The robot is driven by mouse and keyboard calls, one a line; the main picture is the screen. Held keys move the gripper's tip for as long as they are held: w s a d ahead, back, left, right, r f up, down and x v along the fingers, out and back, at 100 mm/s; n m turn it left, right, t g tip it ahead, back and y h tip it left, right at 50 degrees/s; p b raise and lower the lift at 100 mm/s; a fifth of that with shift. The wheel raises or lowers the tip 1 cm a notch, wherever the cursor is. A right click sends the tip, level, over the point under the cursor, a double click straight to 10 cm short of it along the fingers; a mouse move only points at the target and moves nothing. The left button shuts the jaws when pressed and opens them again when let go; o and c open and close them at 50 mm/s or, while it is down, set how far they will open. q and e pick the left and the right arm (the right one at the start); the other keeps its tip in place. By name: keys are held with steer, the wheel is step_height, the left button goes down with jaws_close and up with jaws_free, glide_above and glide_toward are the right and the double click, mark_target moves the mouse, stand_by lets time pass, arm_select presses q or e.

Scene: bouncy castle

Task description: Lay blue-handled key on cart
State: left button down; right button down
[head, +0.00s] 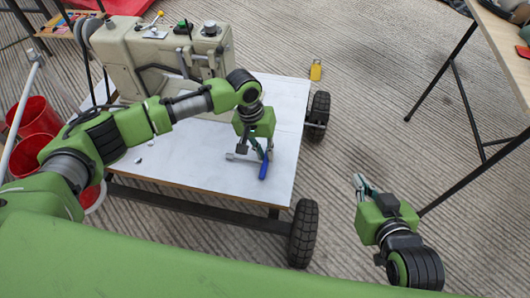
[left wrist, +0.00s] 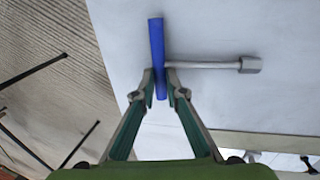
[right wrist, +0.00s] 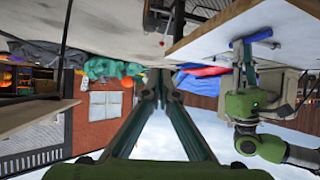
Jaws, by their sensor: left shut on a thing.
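The key (head: 264,168) has a blue bar handle and a grey shaft with a socket-like end. My left gripper (head: 258,153) is shut on the blue handle, over the white top of the cart (head: 205,178) near its right side. In the left wrist view the key (left wrist: 157,40) sits between the fingertips (left wrist: 160,80), its shaft pointing right. It is at or just above the cart top; I cannot tell whether it touches. My right gripper (head: 363,186) is empty, right of the cart; its fingertips (right wrist: 160,76) look closed together in the right wrist view.
A beige machine (head: 160,55) stands on the cart's back part. Small bits (head: 145,152) lie at the cart's left. A yellow object (head: 316,70) lies on the floor behind the cart's wheel (head: 318,112). Red buckets (head: 38,118) stand at left. A table (head: 505,45) is at right.

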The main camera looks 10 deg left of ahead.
arm_select(q)
steer(key=c, duration=2)
jaws_free()
steer(key=shift+c, duration=0.2)
